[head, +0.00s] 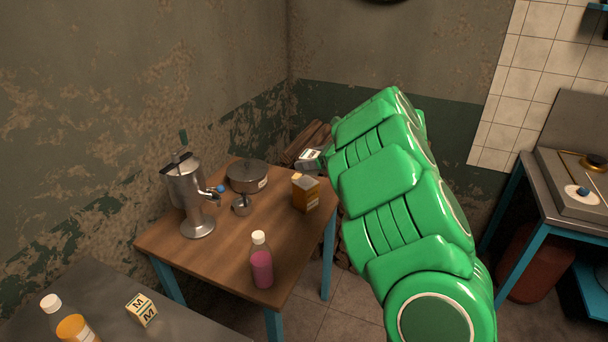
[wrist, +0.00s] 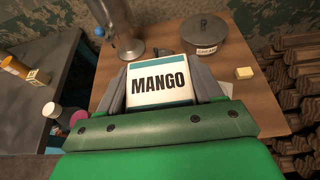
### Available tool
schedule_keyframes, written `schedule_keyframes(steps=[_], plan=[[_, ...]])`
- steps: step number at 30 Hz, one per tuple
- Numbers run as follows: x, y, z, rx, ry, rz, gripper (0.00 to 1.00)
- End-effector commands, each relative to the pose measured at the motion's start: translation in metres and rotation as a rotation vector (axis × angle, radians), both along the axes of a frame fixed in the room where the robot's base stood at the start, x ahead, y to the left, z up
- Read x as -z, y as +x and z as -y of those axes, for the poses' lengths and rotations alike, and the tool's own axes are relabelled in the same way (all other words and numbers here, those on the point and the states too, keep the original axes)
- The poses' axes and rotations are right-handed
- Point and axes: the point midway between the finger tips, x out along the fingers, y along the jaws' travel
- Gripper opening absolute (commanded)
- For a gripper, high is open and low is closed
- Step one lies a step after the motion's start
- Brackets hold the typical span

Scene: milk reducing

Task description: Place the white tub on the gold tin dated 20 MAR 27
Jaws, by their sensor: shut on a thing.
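My gripper (wrist: 162,85) is shut on the white tub (wrist: 160,90), which has a teal band and the word MANGO. In the head view the white tub (head: 308,155) shows beside my green arm, apparently above the far right side of the wooden table.
The wooden table (head: 220,262) also holds a metal dispenser (head: 187,190), a lidded pot (head: 248,177) and a pink bottle (head: 262,268). A lettered cube (head: 141,310) sits on the dark table. Stacked logs (wrist: 298,75) lie beyond.

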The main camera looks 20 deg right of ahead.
Motion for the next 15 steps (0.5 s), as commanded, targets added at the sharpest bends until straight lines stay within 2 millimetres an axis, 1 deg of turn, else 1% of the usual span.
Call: schedule_keyframes(steps=[15], plan=[[0.022,0.049,0.012,0.003,0.0,0.0,0.31]])
